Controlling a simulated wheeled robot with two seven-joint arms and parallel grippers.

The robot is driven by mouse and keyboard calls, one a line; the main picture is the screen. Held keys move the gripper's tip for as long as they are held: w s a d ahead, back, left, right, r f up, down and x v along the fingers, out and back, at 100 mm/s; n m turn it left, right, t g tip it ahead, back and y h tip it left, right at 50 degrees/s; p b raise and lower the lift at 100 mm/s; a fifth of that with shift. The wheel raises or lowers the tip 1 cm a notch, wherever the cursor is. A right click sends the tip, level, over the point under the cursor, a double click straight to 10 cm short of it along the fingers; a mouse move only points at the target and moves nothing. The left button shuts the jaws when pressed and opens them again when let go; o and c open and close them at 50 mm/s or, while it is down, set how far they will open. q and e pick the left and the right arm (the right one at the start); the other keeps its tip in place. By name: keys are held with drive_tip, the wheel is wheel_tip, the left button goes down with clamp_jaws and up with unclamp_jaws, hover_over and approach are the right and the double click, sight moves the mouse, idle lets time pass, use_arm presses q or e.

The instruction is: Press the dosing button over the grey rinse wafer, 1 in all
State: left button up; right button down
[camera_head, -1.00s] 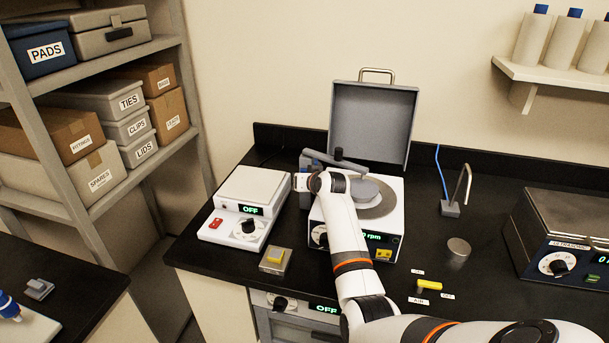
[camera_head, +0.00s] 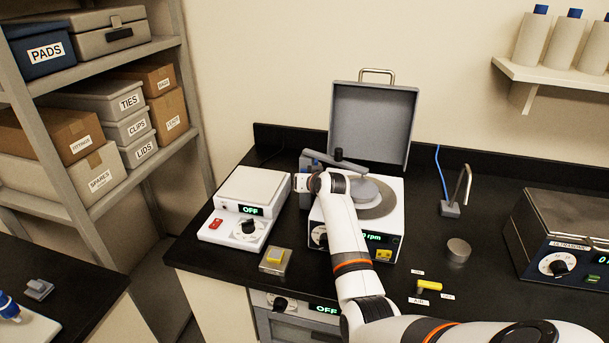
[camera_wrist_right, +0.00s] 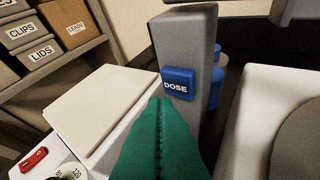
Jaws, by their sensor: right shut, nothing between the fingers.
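The blue dosing button (camera_wrist_right: 176,83), marked DOSE, sits on the face of a grey post (camera_wrist_right: 187,40) in the right wrist view. My right gripper (camera_wrist_right: 163,101) is shut and empty, its green fingers pointing at the button. The fingertips overlap its lower left edge in the picture; I cannot tell whether they touch it. In the head view my right gripper (camera_head: 301,182) is beside the post, left of the white spinner (camera_head: 390,222). A pale grey disc (camera_head: 360,191) lies on the spinner under the dosing arm (camera_head: 347,164); I cannot tell for certain that it is the rinse wafer. My left gripper is out of view.
A white hotplate (camera_head: 252,187) reading OFF stands left of the spinner. The spinner's grey lid (camera_head: 372,122) is raised behind it. A yellow-topped block (camera_head: 275,259), a yellow-handled valve (camera_head: 430,286) and a metal puck (camera_head: 458,249) are on the black bench. An ultrasonic bath (camera_head: 560,235) stands at right.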

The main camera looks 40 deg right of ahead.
drive_tip(key=shift+w+d, duration=0.1)
idle(0.6)
drive_tip(key=shift+w+d, duration=0.2)
drive_tip(key=shift+d, duration=0.05)
drive_tip(key=shift+w+d+b, duration=0.35)
drive_tip(key=shift+d+b, duration=0.05)
drive_tip(key=shift+b, duration=0.15)
idle(0.7)
drive_tip(key=shift+r, duration=0.1)
drive_tip(key=shift+s+a+p, duration=0.65)
drive_tip(key=shift+a+p, duration=0.1)
drive_tip(key=shift+p, duration=0.35)
